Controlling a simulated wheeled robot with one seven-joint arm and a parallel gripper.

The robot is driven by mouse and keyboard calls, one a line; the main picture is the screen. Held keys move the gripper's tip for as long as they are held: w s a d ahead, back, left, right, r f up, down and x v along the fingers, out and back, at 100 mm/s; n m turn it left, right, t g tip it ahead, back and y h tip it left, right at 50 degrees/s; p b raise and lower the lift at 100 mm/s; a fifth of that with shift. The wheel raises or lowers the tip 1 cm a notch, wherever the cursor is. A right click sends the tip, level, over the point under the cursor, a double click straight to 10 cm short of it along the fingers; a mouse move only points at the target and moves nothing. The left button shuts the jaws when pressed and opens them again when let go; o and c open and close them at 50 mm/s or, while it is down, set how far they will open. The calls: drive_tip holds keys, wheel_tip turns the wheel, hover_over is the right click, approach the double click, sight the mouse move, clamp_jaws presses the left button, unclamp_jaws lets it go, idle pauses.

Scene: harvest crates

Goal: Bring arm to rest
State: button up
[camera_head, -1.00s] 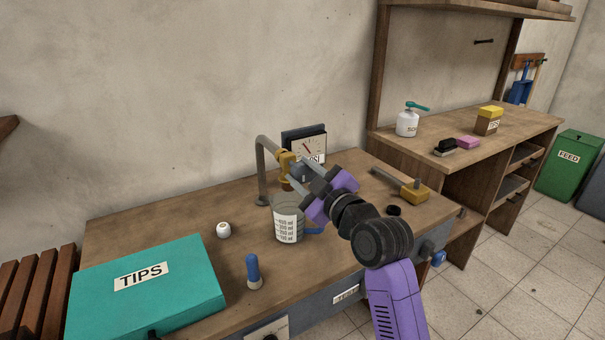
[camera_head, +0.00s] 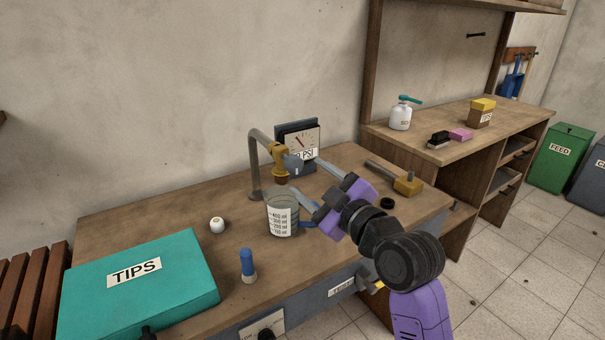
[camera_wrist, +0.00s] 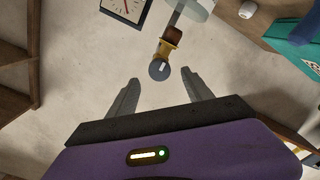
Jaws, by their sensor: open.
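My gripper (camera_head: 312,182) is open and empty, above the workbench near the tap. Its two grey fingers also show apart in the wrist view (camera_wrist: 160,92), with nothing between them. The brass tap (camera_head: 277,158) on a bent grey pipe stands just beyond the fingertips; in the wrist view (camera_wrist: 168,50) it lies ahead of them, apart. The measuring beaker (camera_head: 281,214) stands upright on the bench below and left of my gripper; part of its blue handle side is hidden by the gripper.
A pressure gauge (camera_head: 299,139) stands behind the tap. A mallet (camera_head: 405,184) and a black knob-like piece (camera_head: 387,203) lie to the right. A teal TIPS case (camera_head: 140,285), a blue-topped bottle (camera_head: 247,265) and a white cap (camera_head: 217,225) are left. A second bench (camera_head: 450,155) stands right.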

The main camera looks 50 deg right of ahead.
drive_tip(key=shift+s+a, duration=0.2)
drive_tip(key=shift+s, duration=0.4)
drive_tip(key=shift+r, duration=0.1)
drive_tip(key=s+a+f+m+g+y, duration=0.1)
drive_tip(key=s+a+f, duration=0.5)
drive_tip(key=s, duration=0.4)
drive_tip(key=s+a+f+m+y, duration=0.2)
drive_tip(key=s+a+f, duration=0.4)
drive_tip(key=s+a, duration=0.3)
drive_tip(key=s+a+f+m+g+y+p, duration=0.1)
drive_tip(key=s+a+f+y, duration=0.1)
drive_tip(key=s+a+f, duration=0.4)
drive_tip(key=s+a, duration=0.1)
drive_tip(key=s, duration=0.4)
drive_tip(key=shift+s+a+m+g, duration=0.15)
drive_tip(key=shift+s+m+g, duration=0.15)
drive_tip(key=shift+s, duration=0.05)
